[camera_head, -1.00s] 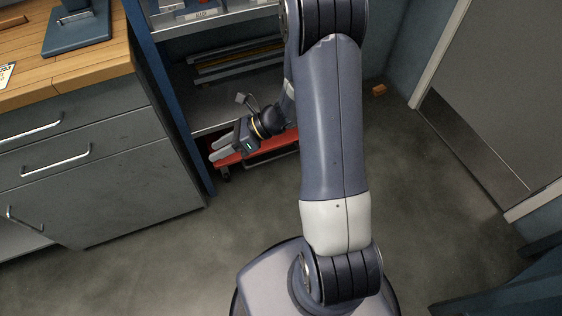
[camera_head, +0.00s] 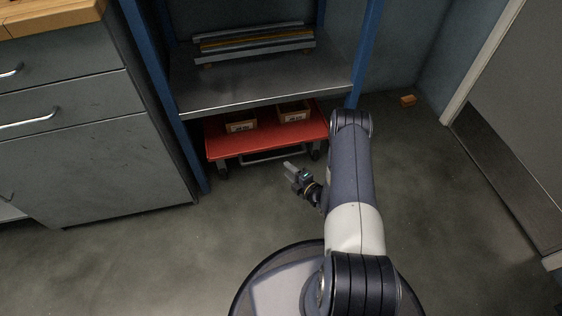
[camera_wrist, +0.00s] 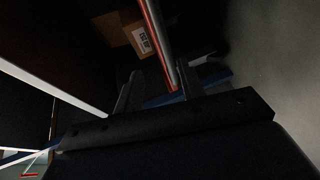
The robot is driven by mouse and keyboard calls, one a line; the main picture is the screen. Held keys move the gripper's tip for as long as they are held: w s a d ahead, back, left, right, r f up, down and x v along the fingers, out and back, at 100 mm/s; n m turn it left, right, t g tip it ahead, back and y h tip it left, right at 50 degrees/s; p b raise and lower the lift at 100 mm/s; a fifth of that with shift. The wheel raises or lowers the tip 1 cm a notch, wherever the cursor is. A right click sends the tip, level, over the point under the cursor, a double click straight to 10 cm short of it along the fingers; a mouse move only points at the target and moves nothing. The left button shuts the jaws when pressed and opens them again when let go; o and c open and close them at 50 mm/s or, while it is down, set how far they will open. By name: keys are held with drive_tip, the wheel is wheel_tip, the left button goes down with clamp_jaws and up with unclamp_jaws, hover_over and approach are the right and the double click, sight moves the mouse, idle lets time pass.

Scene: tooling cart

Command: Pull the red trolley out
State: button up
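The red trolley (camera_head: 265,138) stands low under the shelf rack, its front edge facing me. A grey bar handle (camera_head: 268,158) runs along its front, below the red deck. My gripper (camera_head: 288,168) is low in front of the trolley, near the right part of the handle, and looks apart from it. In the wrist view my gripper (camera_wrist: 157,88) is open, its two fingers spread. The trolley's red edge (camera_wrist: 153,32) runs down between the fingers in that dark view. I cannot tell whether a finger touches anything.
Two small cardboard boxes (camera_head: 241,125) (camera_head: 293,115) sit on the trolley. A grey shelf (camera_head: 265,88) with blue posts (camera_head: 160,95) hangs over it. Grey drawers (camera_head: 80,150) stand left. The floor (camera_head: 190,250) in front is clear. A small orange block (camera_head: 408,100) lies at the back right.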

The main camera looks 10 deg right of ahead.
sight(275, 157)
drive_tip(key=shift+m, duration=0.3)
drive_tip(key=b+x, duration=0.1)
drive_tip(key=x, duration=0.2)
drive_tip(key=b+x, duration=0.1)
drive_tip(key=x, duration=0.3)
drive_tip(key=f+b+x, duration=0.1)
drive_tip(key=x, duration=0.2)
drive_tip(key=shift+w+d, duration=0.25)
drive_tip(key=shift+w, duration=0.05)
drive_tip(key=shift+f, duration=0.1)
clamp_jaws()
